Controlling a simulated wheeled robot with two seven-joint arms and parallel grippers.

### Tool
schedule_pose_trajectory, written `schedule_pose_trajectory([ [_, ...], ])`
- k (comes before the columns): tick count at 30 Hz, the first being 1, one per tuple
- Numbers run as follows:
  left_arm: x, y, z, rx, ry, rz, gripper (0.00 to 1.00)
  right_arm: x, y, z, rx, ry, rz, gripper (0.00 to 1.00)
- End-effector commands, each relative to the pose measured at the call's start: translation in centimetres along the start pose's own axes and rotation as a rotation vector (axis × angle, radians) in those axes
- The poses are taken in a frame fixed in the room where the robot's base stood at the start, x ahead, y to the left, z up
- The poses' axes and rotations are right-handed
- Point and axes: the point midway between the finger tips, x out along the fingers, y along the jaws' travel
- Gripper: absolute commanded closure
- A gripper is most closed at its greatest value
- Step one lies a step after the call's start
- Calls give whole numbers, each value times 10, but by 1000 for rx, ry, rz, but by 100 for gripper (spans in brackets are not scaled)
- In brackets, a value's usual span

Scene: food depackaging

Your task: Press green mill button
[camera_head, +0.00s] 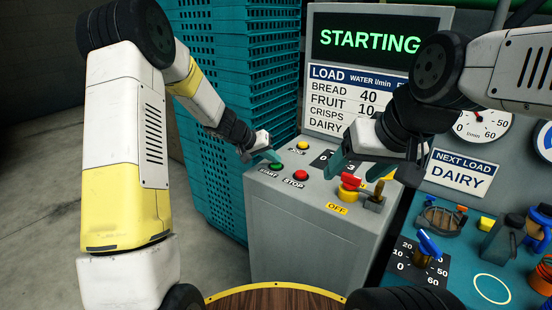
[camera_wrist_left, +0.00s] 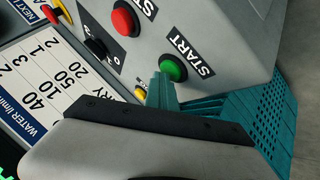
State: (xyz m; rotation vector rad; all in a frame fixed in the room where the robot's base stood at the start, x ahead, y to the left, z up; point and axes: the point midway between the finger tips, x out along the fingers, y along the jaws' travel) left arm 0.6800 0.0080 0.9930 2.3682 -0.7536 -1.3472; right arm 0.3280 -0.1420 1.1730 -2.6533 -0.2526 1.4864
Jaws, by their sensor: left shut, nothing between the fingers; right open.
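The green button (camera_head: 277,166), labelled START, sits on the sloped top of the grey control console (camera_head: 315,215). It also shows in the left wrist view (camera_wrist_left: 172,68), round and uncovered. My left gripper (camera_head: 272,157) is shut and empty, its teal fingertips right beside the green button. In the left wrist view the fingertips (camera_wrist_left: 158,90) overlap the button's lower edge; I cannot tell whether they touch it. The display (camera_head: 370,40) reads STARTING in green. My right gripper (camera_head: 358,165) is open and empty above the right part of the console.
A red STOP button (camera_head: 301,175) lies right of the green one, with a yellow button (camera_head: 302,146) behind. A red-and-yellow switch (camera_head: 349,185) stands under my right gripper. Teal stacked crates (camera_head: 215,130) rise behind left. A blue panel (camera_head: 470,275) with dials is at right.

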Motion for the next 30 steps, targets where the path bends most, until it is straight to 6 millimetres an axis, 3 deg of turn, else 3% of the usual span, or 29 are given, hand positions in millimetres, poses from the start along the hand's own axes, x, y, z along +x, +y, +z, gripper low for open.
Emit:
schedule_pose_trajectory([
  [30, -18, 14, -13, 1, 1, 1, 100, 0, 0, 0, 0, 0, 0, 32],
])
